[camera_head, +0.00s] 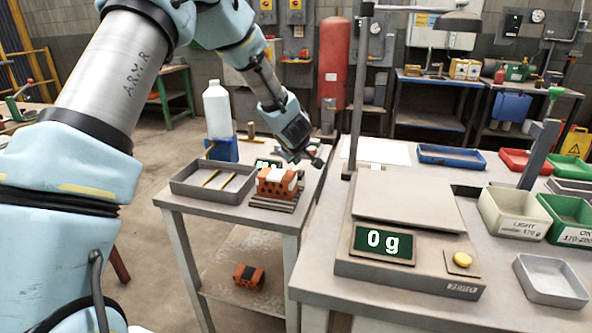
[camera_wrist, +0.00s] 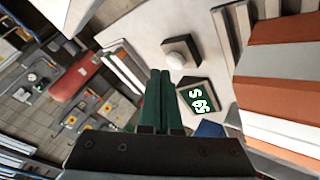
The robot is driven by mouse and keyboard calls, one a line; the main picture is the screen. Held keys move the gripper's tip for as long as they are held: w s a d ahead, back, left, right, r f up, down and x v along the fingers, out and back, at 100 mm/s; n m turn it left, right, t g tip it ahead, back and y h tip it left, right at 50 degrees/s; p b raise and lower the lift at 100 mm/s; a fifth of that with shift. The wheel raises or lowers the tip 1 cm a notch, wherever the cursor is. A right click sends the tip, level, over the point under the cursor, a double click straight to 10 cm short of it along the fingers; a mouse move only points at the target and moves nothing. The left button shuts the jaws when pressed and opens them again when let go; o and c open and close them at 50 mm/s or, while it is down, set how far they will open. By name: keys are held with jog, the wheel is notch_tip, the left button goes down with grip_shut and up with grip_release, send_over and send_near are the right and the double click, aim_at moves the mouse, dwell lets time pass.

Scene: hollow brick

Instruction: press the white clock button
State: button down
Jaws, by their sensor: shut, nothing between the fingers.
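The white button (camera_wrist: 178,59) is a pale dome on a dark block in the wrist view, just beyond my fingertips. Beside it, to the lower right, is a small clock (camera_wrist: 198,98) with a dark green face and white digits. In the head view the clock (camera_head: 264,163) shows partly behind the brick, and the button cannot be made out. My gripper (camera_wrist: 160,74) has its two green fingers together and empty, apart from the button in the picture. In the head view my gripper (camera_head: 311,160) hangs over the back right of the small table.
An orange hollow brick (camera_head: 275,183) with a white band lies on dark strips close by; it fills the right of the wrist view. A grey tray (camera_head: 180,187), a white bottle (camera_head: 217,110) and a blue block (camera_head: 222,150) stand left. A scale (camera_head: 408,235) reads 0 g.

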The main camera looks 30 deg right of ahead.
jog(key=shift+f, duration=0.35)
jog(key=shift+f+b, duration=0.4)
dwell(0.5)
jog(key=shift+r, duration=0.1)
jog(key=shift+r+p, duration=0.7)
jog(key=shift+p, duration=0.1)
notch_tip(320, 180, up, 5)
jog(key=p, duration=0.5)
jog(key=shift+r, duration=0.1)
dwell(0.7)
